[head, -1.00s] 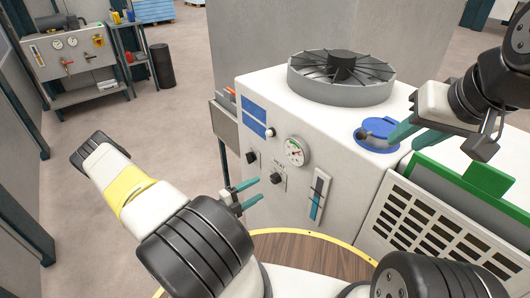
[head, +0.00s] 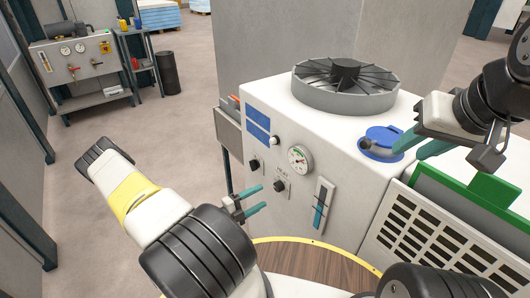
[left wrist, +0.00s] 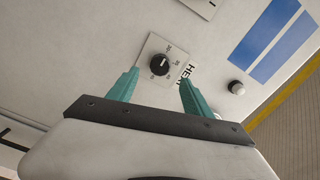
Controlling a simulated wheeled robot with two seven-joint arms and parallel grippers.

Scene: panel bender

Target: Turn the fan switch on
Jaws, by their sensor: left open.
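The white machine (head: 340,150) has two black knobs on its front panel. The left knob (head: 254,165) has a label too small to read. The right knob (head: 279,186) is marked HEAT; it also shows in the left wrist view (left wrist: 160,65), between and beyond the fingertips. A fan (head: 346,87) sits on the machine's top. My left gripper (head: 263,197) is open and empty in front of the panel, close to the HEAT knob and apart from it. The left knob itself is out of the left wrist view. My right gripper (head: 406,153) is open over the top, beside the blue cap.
A dial gauge (head: 299,159), a slider gauge (head: 320,206) and a small white button (head: 274,141) share the panel. The blue cap (head: 383,140) is on top. A vent grille (head: 428,235) is at right. Floor at left is free.

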